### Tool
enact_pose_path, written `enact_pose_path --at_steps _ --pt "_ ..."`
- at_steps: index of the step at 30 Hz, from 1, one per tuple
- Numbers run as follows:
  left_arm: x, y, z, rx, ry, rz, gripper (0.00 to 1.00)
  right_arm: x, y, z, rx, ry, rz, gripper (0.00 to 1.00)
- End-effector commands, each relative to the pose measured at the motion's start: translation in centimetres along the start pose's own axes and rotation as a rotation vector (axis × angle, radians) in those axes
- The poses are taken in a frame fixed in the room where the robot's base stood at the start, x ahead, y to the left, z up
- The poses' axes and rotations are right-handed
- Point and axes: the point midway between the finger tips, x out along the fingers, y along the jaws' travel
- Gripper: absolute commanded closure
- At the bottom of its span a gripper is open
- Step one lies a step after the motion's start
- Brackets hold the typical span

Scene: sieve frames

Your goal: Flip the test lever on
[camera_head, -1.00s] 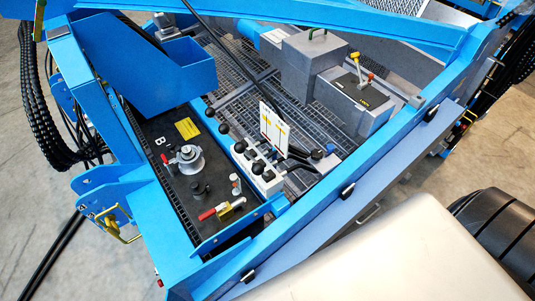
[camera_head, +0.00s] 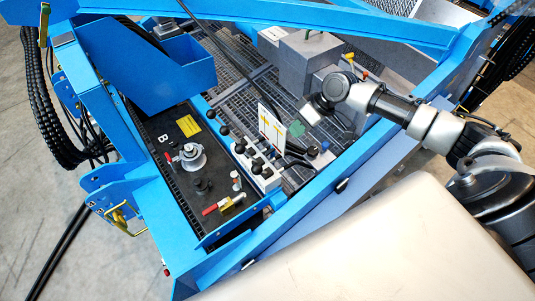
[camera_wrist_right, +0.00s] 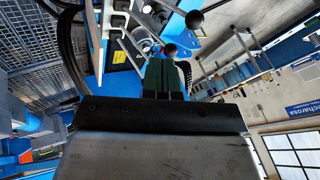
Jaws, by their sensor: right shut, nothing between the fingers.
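No label reading "test" is legible, so I cannot tell which lever is the test lever. A row of black-knobbed levers (camera_head: 257,160) stands on a white valve block (camera_head: 267,182). A red-handled lever (camera_head: 211,209) lies on the black panel (camera_head: 173,170). A yellow lever (camera_head: 351,56) on the grey box is partly behind my right arm. My right gripper (camera_head: 297,128), with green fingertips, is shut and empty, right of the white card. My left gripper is not in view.
A white card with yellow marks (camera_head: 271,128) stands beside the knobbed levers, near my right gripper. A blue frame beam (camera_head: 315,200) crosses in front. A blue box (camera_head: 165,75) stands at the back left. Metal grating lies beneath the levers.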

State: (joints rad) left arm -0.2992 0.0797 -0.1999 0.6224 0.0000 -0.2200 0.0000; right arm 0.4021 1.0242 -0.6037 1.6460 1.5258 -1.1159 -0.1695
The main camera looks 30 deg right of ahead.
Motion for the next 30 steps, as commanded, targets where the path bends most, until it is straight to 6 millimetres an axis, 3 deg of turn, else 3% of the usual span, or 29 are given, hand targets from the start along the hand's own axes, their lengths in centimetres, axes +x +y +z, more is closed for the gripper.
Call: enact_pose_path --at_steps 14,20,30 --pt "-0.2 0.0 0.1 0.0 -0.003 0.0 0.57 0.1 -0.5 -0.1 -0.005 -0.006 -0.013 1.0" --pt "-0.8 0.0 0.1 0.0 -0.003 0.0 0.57 2.9 -0.6 -0.2 -0.002 -0.005 -0.015 1.0" --pt "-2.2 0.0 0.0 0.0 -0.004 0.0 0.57 9.9 -0.9 -0.2 -0.005 -0.006 -0.013 1.0"
